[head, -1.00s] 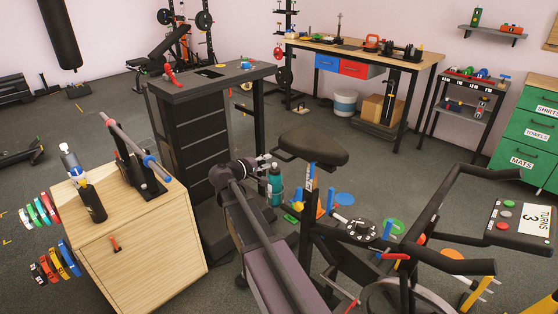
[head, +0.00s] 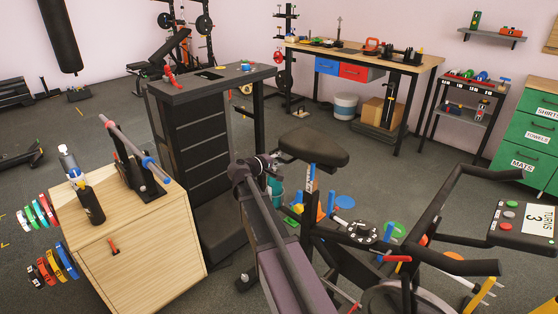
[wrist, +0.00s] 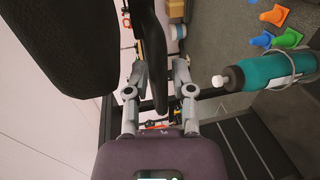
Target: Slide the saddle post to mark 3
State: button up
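The black saddle (head: 313,150) sits on top of the exercise bike's upright saddle post (head: 309,182). The post carries a blue and white strip, whose marks are too small to read. My gripper (head: 275,161) is at the left of the saddle, at about its height in the picture, and partly hidden by my own arm. In the wrist view my gripper (wrist: 160,70) has its two fingers apart, with nothing held between them. A dark padded shape, which looks like the saddle (wrist: 50,60), fills the upper left there. I cannot tell whether the fingers touch anything.
A teal bottle (wrist: 268,72) is in a ring holder close by. The bike's handlebars (head: 450,215) and console (head: 522,222) stand to the right. A dark cabinet (head: 205,140) and a wooden cabinet (head: 150,250) stand to the left. Cones (wrist: 275,14) lie on the floor.

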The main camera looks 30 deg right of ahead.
grip_shut()
jog(key=shift+f, duration=0.1)
jog(key=shift+f+b, duration=0.2)
jog(key=shift+b, duration=0.1)
jog(key=shift+o, duration=1.1)
grip_release()
jog(key=shift+r, duration=0.15)
